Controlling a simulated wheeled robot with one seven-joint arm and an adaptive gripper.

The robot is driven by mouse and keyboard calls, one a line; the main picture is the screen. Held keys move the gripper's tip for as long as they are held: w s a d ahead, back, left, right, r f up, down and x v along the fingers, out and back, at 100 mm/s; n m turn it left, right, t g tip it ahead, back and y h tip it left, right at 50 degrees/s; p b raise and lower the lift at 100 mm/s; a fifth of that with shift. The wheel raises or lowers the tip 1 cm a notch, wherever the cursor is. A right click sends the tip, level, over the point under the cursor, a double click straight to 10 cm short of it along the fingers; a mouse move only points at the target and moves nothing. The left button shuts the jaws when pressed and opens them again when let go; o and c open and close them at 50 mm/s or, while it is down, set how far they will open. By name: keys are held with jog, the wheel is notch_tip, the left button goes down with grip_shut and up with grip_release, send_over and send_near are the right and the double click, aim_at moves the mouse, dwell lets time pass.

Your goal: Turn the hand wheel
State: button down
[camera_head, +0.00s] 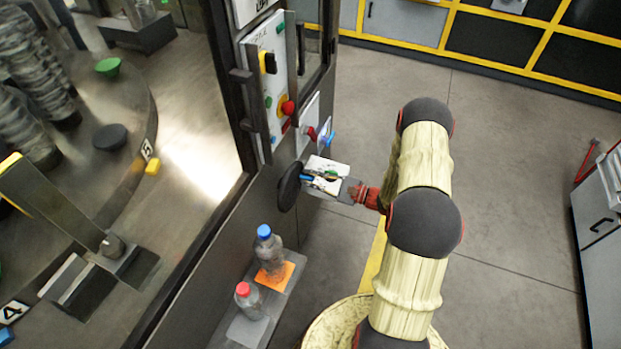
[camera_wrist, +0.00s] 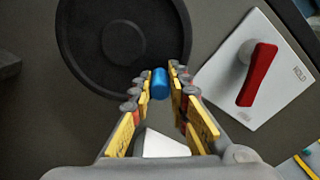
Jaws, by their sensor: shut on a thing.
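The hand wheel (camera_wrist: 75,45) is a dark round disc on the grey machine front, with a raised hub near its middle. In the head view the hand wheel (camera_head: 289,187) shows nearly edge-on. A blue handle (camera_wrist: 160,84) stands out near the wheel's lower right rim in the wrist view. My gripper (camera_wrist: 160,85) is shut on this blue handle, with a finger on either side. In the head view my gripper (camera_head: 312,178) is at the wheel's right side, and the handle is mostly hidden by the fingers.
A white plate with a red lever (camera_wrist: 259,75) marked HOLD is close to the right of the wheel. Above the wheel is a panel with a red knob (camera_head: 287,107). Two bottles, blue-capped (camera_head: 268,250) and red-capped (camera_head: 248,300), stand on a low shelf. Floor on the right is clear.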

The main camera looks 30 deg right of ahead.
dwell(0.4)
jog(key=shift+r+n, duration=0.35)
jog(key=shift+n, duration=0.15)
jog(key=shift+r, duration=0.25)
jog(key=c, duration=1.8)
grip_release()
jog(key=shift+f, duration=0.1)
jog(key=shift+o, duration=0.6)
jog(key=v, duration=1.2)
jog(key=shift+c, duration=0.2)
